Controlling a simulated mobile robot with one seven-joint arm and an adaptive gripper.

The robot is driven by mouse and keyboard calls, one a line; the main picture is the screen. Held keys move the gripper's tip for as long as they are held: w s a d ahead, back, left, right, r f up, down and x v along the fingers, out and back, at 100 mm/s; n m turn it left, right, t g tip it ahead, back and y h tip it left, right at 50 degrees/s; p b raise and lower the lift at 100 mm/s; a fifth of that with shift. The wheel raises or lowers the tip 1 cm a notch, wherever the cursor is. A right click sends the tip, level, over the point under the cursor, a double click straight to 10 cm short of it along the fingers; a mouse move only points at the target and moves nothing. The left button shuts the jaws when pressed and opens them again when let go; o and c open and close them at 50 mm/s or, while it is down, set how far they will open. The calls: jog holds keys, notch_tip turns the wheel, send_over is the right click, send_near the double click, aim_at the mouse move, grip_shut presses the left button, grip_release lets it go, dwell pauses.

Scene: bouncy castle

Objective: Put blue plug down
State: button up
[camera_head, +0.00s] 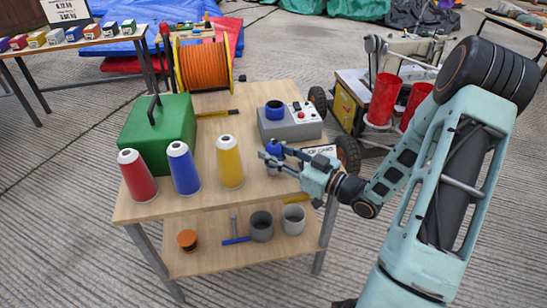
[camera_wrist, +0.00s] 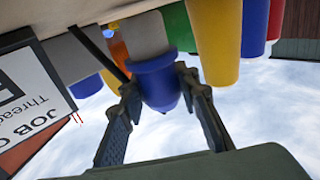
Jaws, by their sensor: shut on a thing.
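The blue plug (camera_head: 274,148) is between the fingers of my gripper (camera_head: 270,157), just above the front right part of the wooden table top (camera_head: 205,202). In the wrist view, the blue plug (camera_wrist: 157,82) is between the two dark fingertips (camera_wrist: 158,80), which are closed on its sides. Its rounded end points down in that tilted picture. Whether its underside touches the table cannot be told. Behind it on the table is a grey control box (camera_head: 290,126) with a blue ring socket (camera_head: 275,110) and a red button.
Red (camera_head: 137,177), blue (camera_head: 184,169) and yellow (camera_head: 230,163) thread cones stand left of my gripper. A green case (camera_head: 160,127) and an orange cable reel (camera_head: 203,66) are behind. A job card sign (camera_head: 318,150) is close on the right. Bare wood lies in front.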

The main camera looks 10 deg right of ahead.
jog(key=shift+f, duration=0.35)
jog(key=shift+f, duration=0.1)
jog(key=shift+f, duration=0.15)
jog(key=o, duration=1.2)
jog(key=shift+o, duration=0.2)
jog(key=shift+r, duration=0.2)
jog(key=shift+s+d+r, duration=0.1)
jog(key=shift+s+d, duration=0.1)
jog(key=p+v, duration=0.3)
jog(key=v, duration=0.8)
jog(key=shift+s+d, duration=0.15)
jog(key=shift+s, duration=0.05)
